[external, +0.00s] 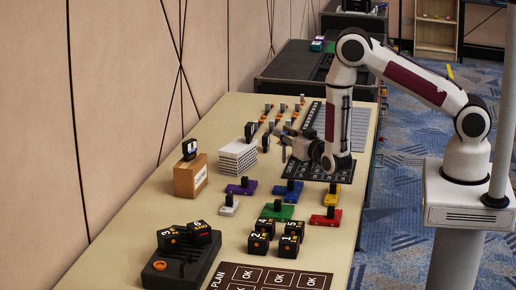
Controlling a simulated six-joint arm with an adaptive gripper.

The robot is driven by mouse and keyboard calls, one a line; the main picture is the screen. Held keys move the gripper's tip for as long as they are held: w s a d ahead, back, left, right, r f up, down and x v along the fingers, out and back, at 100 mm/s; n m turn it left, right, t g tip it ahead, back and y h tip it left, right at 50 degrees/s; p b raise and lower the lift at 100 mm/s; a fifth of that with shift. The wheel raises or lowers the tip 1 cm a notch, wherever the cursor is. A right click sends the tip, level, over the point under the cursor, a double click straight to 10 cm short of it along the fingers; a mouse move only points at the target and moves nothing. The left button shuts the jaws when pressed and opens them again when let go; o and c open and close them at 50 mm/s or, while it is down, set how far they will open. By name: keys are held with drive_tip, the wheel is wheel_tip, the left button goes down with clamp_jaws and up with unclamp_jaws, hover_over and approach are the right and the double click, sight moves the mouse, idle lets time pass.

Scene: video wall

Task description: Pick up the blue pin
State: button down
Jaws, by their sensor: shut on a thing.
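A blue piece with a black upright knob (288,193) sits on the tan table, in front of my gripper in the external view. My gripper (286,151) points left, low over the table beside the white stack. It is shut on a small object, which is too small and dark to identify. Small pins with grey and orange parts (283,108) stand in rows behind my gripper. I cannot tell whether one of them is blue.
Purple (241,189), white (229,210), green (277,212), yellow (332,198) and red (325,220) knobbed pieces stand nearby. A white stack (238,158) and a cardboard box (190,180) are left. Black numbered cubes (290,246) stand in front. A dark printed mat (313,172) lies beneath my arm.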

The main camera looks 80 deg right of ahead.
drive_tip(key=shift+r, duration=2.8)
